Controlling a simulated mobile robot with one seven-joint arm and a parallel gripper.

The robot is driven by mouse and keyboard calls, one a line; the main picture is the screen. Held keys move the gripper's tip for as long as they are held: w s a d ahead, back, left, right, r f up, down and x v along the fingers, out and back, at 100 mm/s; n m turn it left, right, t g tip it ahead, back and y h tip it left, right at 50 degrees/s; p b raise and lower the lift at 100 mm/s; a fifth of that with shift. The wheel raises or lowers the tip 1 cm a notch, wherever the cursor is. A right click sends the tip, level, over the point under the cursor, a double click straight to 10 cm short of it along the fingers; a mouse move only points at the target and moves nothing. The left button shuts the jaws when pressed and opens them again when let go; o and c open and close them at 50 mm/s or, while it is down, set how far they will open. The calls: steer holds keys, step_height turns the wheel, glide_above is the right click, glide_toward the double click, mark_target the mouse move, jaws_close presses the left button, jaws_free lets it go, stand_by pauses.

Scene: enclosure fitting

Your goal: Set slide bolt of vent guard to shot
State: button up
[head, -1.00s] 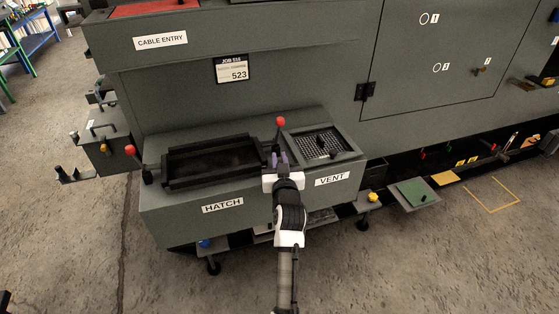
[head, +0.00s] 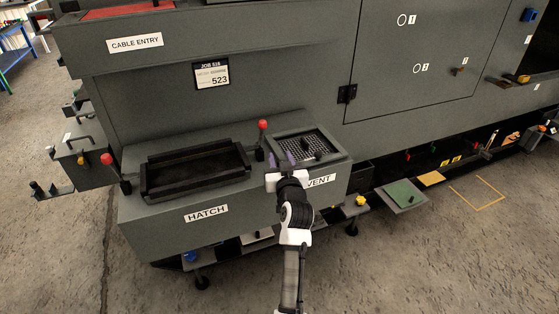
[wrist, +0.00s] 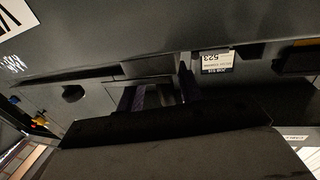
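The vent guard (head: 290,136) is a dark framed mesh panel on top of the grey box, at the right of the head view. A small black knob (head: 307,146) stands on its mesh; whether it belongs to the slide bolt I cannot tell. My gripper (head: 282,160) is at the guard's front left edge, with its two purple fingers apart and nothing seen between them. The fingers also show spread in the wrist view (wrist: 162,95). The bolt's position cannot be made out, and my gripper hides part of the guard's near frame.
A red-knobbed lever (head: 263,126) stands just left of the guard, close to my gripper. The black hatch frame (head: 195,170) lies further left, with another red-knobbed lever (head: 108,160) beyond it. The tall cabinet wall (head: 290,80) rises behind. Floor is clear in front.

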steer(key=shift+a, duration=0.1)
steer(key=shift+s, duration=0.25)
steer(key=s+d+b, duration=0.1)
steer(key=s+b, duration=0.2)
steer(key=s, duration=1)
steer(key=shift+s+d, duration=0.15)
steer(key=shift+d, duration=0.2)
steer(key=shift+a+r, duration=0.1)
